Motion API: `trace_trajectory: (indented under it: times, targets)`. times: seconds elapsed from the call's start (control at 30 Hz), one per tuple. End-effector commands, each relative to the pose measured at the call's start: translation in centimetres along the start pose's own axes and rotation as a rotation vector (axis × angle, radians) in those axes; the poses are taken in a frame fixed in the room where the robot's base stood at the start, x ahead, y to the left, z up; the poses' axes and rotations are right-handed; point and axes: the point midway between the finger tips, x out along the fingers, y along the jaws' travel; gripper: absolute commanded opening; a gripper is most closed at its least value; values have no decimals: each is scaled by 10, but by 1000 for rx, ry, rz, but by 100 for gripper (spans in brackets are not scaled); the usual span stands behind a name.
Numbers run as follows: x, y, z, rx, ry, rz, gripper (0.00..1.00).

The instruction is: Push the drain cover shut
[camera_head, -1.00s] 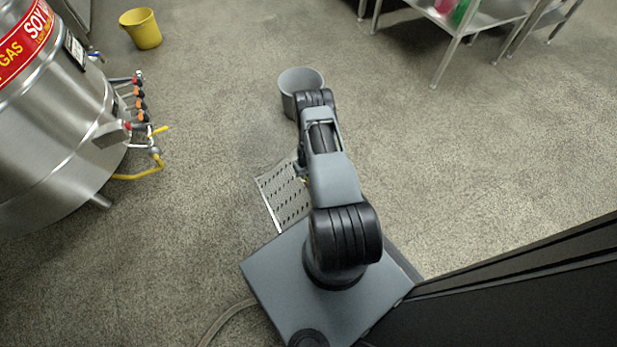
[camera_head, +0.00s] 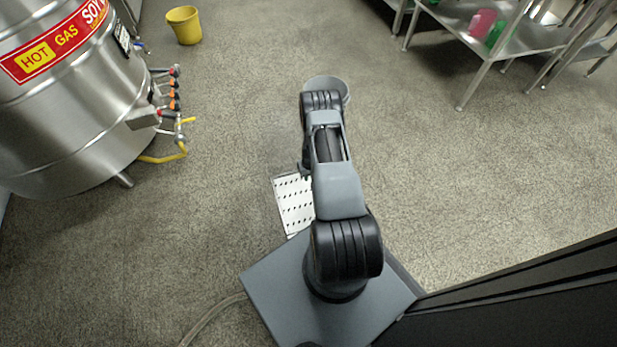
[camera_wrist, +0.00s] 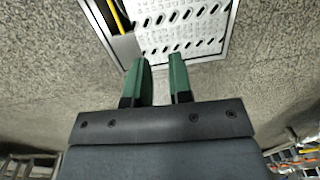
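The drain cover (camera_head: 294,203) is a pale slotted plate at floor level in front of my base, partly hidden by my arm in the head view. In the wrist view the drain cover (camera_wrist: 185,25) lies ahead of the fingers in a metal frame, with a dark gap and a yellow strip along its left side. I cannot tell whether it lies fully flat. My gripper (camera_wrist: 160,70) has two green fingers, apart with nothing between them. The fingertips overlap the near frame edge in the picture; contact cannot be told. The head view hides the fingers behind my arm.
A steel table (camera_head: 500,35) stands at upper right. Open floor lies between them.

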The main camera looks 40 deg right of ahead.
Motion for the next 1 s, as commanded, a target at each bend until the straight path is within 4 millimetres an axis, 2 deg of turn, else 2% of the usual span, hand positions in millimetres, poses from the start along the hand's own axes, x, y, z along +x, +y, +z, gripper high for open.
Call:
trace_trajectory:
  times: [0.03,0.2,0.5,0.7,1.0]
  targets:
    - [-14,0,-1,0,3,1,20]
    - [-50,-1,-1,-1,2,0,20]
    - [-103,-1,0,1,0,0,20]
    - [-120,-1,0,1,-2,-1,20]
    - [-125,-1,0,1,-2,-1,20]
